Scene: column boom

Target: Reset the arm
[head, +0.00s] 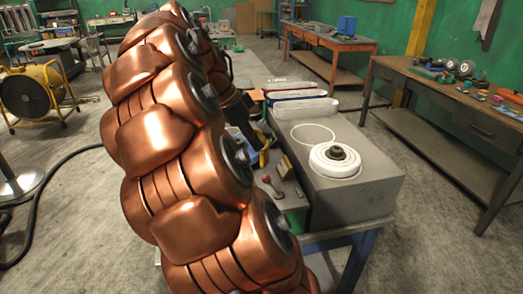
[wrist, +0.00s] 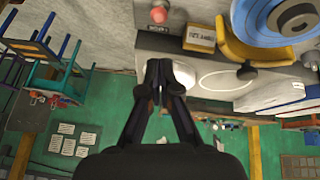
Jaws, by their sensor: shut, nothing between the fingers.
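My copper-coloured arm rises through the left and middle of the head view, bent and curving away from the camera. Its far end is partly hidden behind its own links. My gripper (wrist: 158,66) shows in the wrist view with its black fingers brought together at the tips and nothing between them. In that view it appears in front of the grey block, close to a white disc that it partly covers. The picture does not show clearly whether it touches anything.
A grey block (head: 350,197) carries a white disc (head: 335,172) with a black knob, beside a white ring outline (head: 313,127). A red-topped knob (head: 267,179) and a yellow block (head: 285,167) stand left. A workbench (head: 440,88) stands right; a yellow fan (head: 30,93) stands left.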

